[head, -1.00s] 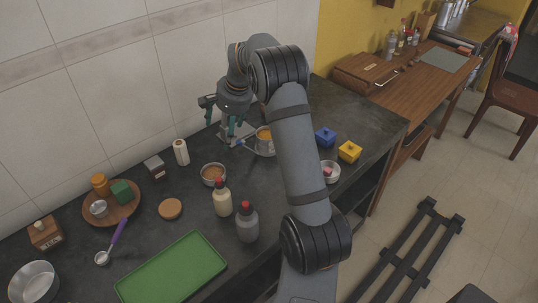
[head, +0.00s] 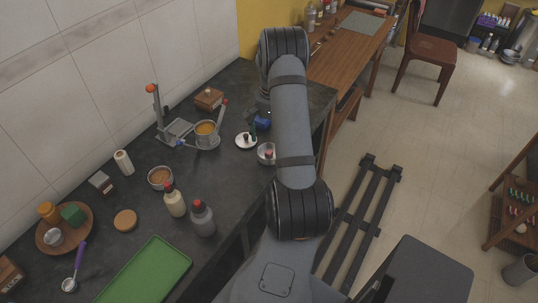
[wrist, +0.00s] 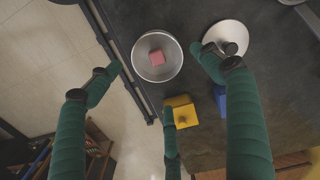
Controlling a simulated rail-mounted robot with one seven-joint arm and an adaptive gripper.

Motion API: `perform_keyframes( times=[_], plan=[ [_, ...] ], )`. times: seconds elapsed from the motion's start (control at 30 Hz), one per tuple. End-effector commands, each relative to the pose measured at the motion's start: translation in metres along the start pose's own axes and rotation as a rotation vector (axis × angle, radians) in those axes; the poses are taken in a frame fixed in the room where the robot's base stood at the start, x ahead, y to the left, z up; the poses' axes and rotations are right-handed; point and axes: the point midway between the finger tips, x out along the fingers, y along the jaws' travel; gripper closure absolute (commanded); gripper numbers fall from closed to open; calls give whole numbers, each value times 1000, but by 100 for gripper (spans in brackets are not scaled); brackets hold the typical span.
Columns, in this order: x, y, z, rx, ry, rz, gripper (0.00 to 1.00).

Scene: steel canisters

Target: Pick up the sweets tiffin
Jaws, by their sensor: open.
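The sweets tiffin is likely the small round steel bowl (head: 265,154) with a pink piece inside, on the dark counter near its front edge, partly behind my arm. In the wrist view the same bowl (wrist: 142,68) lies at upper centre, with the pink block in its middle. A pale round lid with a dark knob (head: 246,142) lies beside it. My gripper (wrist: 155,72) is open and empty, its green fingers spread, with the bowl showing between the fingertips. In the head view my arm mostly hides the gripper; a green finger shows near the lid.
A blue box (head: 262,123) and a yellow box (wrist: 183,112) stand close to the bowl. A steel pot with orange contents (head: 206,135) and a stand (head: 176,130) are to the left. The floor is beyond the counter edge.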

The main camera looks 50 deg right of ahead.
Motion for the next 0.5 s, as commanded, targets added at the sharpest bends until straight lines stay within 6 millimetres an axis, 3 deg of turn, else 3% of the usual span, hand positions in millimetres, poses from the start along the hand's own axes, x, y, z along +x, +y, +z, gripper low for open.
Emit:
perform_keyframes(
  times=[0.23, 0.5],
  plan=[
    [34, -5, 8, 2, -2, 0, 20],
    [42, -6, 7, 0, 1, -1, 20]
  ],
)
